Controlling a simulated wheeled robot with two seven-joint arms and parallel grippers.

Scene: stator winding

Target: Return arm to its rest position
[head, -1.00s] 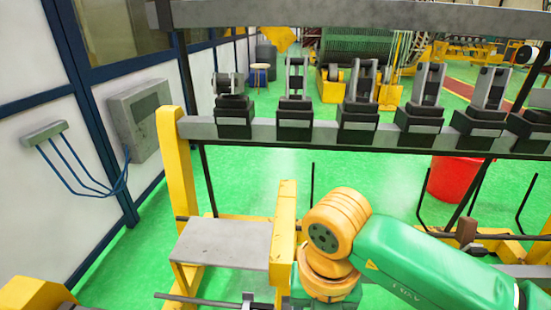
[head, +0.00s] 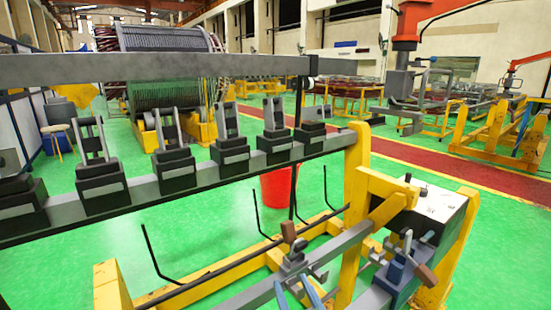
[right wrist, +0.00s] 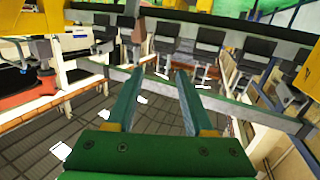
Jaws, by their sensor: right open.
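My right gripper (right wrist: 160,74) shows in the right wrist view with its two teal fingers apart and nothing between them. Beyond the fingertips run a grey rail (right wrist: 230,107) and a row of dark clamp blocks (right wrist: 208,40); the gripper appears clear of them. In the head view, two bluish prongs (head: 312,296) show at the bottom edge; I cannot tell whether they are my fingers or part of a clamp. My left gripper is not in view.
In the head view, a long grey beam (head: 150,67) crosses above a rail (head: 145,191) carrying several black clamp blocks (head: 101,186). A yellow frame (head: 357,185) with a white-topped box (head: 440,203) stands right. A red bin (head: 277,188) stands behind the rail. Green floor is open beyond.

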